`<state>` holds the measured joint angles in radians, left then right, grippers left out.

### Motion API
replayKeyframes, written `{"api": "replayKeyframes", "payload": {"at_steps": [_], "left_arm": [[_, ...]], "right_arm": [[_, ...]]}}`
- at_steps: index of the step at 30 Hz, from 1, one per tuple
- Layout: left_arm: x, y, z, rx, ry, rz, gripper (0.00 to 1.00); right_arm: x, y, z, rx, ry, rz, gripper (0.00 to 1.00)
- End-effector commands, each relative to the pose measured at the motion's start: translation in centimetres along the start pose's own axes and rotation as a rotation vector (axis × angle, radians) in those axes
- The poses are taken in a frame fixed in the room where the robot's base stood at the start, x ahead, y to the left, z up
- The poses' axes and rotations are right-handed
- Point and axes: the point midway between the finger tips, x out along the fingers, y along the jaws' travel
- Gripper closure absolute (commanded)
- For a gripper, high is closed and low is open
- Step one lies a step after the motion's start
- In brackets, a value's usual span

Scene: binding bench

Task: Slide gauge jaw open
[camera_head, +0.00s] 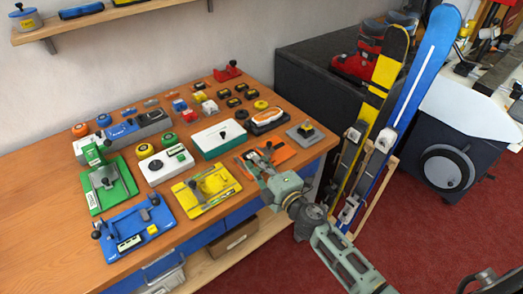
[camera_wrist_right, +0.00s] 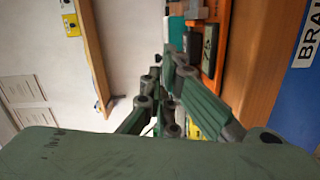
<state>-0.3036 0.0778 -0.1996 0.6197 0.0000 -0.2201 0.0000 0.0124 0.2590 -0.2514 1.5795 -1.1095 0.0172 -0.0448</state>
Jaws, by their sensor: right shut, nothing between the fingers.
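The orange plate (camera_head: 284,152) with a dark gauge-like fixture on it lies at the front right of the wooden bench. My right gripper (camera_head: 256,164) reaches over it from the lower right, its fingers at the fixture. The gripper covers part of the fixture, so I cannot tell the jaw's position or whether the fingers touch it. In the right wrist view, the green linkage fingers (camera_wrist_right: 172,60) are shut with nothing held. The orange plate also shows there (camera_wrist_right: 222,45), to the right of the fingertips.
Yellow (camera_head: 220,186), green (camera_head: 97,205) and blue (camera_head: 127,240) fixtures stand along the bench to the left. Skis (camera_head: 418,85) lean at the right.

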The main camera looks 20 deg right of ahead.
Motion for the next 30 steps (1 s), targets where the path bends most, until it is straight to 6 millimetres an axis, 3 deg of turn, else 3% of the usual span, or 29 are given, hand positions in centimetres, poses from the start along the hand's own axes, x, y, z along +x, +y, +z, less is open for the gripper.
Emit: {"api": "replayKeyframes", "payload": {"at_steps": [5,7,12,26,30], "left_arm": [[0.0,0.0,0.0,0.0,0.0,0.0,1.0],[0.2,0.0,0.0,0.0,0.0,0.0,1.0],[0.4,-0.1,-0.2,0.001,0.002,-0.001,1.0],[0.5,-0.2,-0.2,0.001,0.003,-0.002,1.0],[0.8,-0.2,-0.2,0.001,0.004,-0.002,1.0]], "right_arm": [[3.8,0.1,-0.1,0.004,0.001,0.001,1.0],[3.8,-0.2,1.5,0.001,-0.003,-0.001,1.0],[4.2,-0.2,3.2,0.001,-0.001,-0.001,1.0],[4.3,-0.1,3.9,0.002,-0.001,-0.001,1.0],[4.4,0.0,5.1,-0.002,-0.001,-0.002,1.0]]}}
